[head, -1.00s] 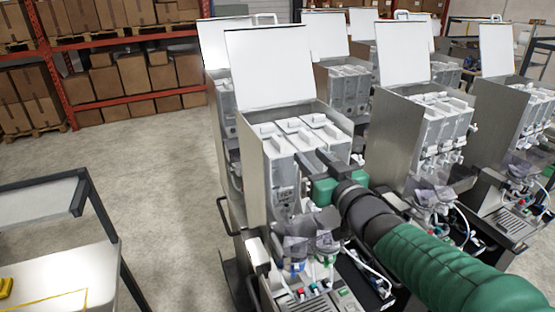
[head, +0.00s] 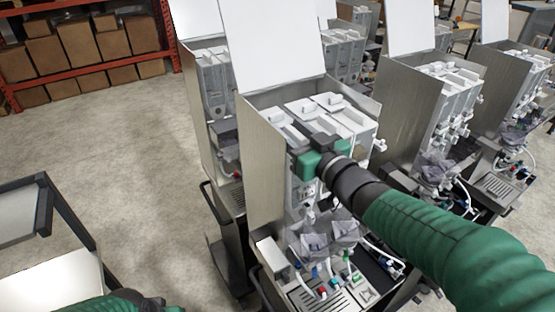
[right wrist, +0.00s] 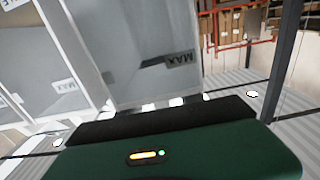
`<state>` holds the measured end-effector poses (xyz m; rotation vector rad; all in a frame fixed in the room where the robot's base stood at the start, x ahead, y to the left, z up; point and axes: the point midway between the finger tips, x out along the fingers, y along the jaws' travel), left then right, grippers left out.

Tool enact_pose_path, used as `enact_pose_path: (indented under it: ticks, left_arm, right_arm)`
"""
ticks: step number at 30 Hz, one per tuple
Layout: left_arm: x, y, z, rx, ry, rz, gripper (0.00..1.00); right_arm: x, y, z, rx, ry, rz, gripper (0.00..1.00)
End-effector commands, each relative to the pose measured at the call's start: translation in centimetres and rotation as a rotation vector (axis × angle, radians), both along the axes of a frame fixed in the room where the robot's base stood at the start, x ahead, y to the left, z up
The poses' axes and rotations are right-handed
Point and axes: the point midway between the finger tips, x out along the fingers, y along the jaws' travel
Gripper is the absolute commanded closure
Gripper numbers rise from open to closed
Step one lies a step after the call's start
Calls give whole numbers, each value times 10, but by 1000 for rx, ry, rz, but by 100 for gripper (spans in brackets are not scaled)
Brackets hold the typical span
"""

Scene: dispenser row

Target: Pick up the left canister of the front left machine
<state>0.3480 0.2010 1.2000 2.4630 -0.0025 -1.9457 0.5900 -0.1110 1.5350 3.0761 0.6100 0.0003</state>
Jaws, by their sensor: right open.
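The front left machine (head: 262,160) stands in the middle of the head view with its white lid (head: 268,45) raised. Pale canisters sit side by side in its open top. The left canister (head: 268,128) is nearest the left wall, its lower front partly hidden by my right gripper. My right gripper (head: 318,143) is open at the front of the canisters, near the left one. In the right wrist view a grey canister (right wrist: 150,60) with an upside-down MAX mark stands just beyond the dark jaw; contact cannot be told. My left gripper (head: 155,302) barely shows at the bottom edge.
More machines stand behind and to the right, including one at right (head: 415,110). Hoses and nozzles sit below the canisters. A dark-framed cart (head: 45,205) is at left. Shelves with boxes (head: 80,45) are at the back left. Floor between cart and machine is clear.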

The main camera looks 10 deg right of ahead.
Motion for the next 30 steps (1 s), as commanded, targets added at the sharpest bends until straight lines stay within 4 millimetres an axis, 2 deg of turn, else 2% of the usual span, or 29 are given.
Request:
enact_pose_path:
  ticks: [2,10,30]
  left_arm:
    - [0,0,-1,0,0,0,100]
    - [0,0,-1,0,0,-1,100]
    - [0,0,-1,0,0,0,100]
  right_arm:
    - [0,2,-7,-2,12,4,65]
    - [0,1,-5,0,9,1,100]
    - [0,0,-3,0,5,-1,100]
